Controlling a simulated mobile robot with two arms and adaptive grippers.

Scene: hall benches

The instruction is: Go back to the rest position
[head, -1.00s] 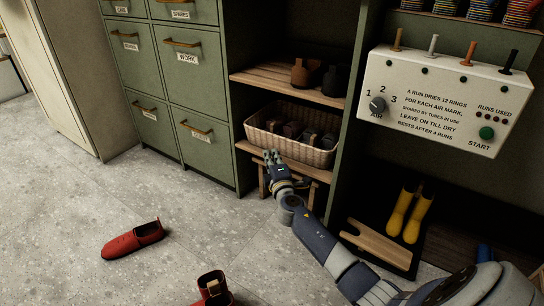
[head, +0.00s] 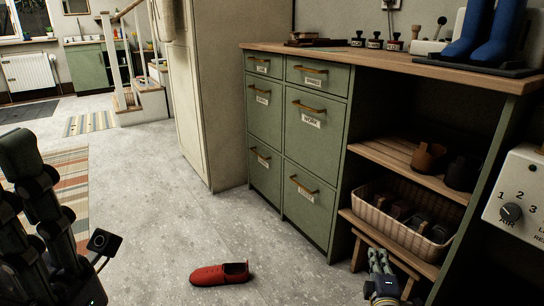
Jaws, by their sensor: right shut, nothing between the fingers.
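My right gripper (head: 380,262) shows at the bottom right, fingers pointing up. It is shut and empty, in front of the low wooden stool (head: 362,240) below the shelves. It is apart from the wicker basket (head: 385,218), which holds several dark items and sits on the lower shelf. A large dark jointed shape at the left edge, close to the camera, looks like my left gripper (head: 35,215). Its fingers point up and the frame cuts it off. I cannot tell whether it is open or shut.
A red shoe (head: 220,274) lies on the open grey floor. Green drawers (head: 308,130) stand behind it under a wooden worktop (head: 400,60) with blue boots (head: 490,32). A white control box (head: 516,190) is at the right edge. A striped rug (head: 68,185) and stairs (head: 135,100) are at left.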

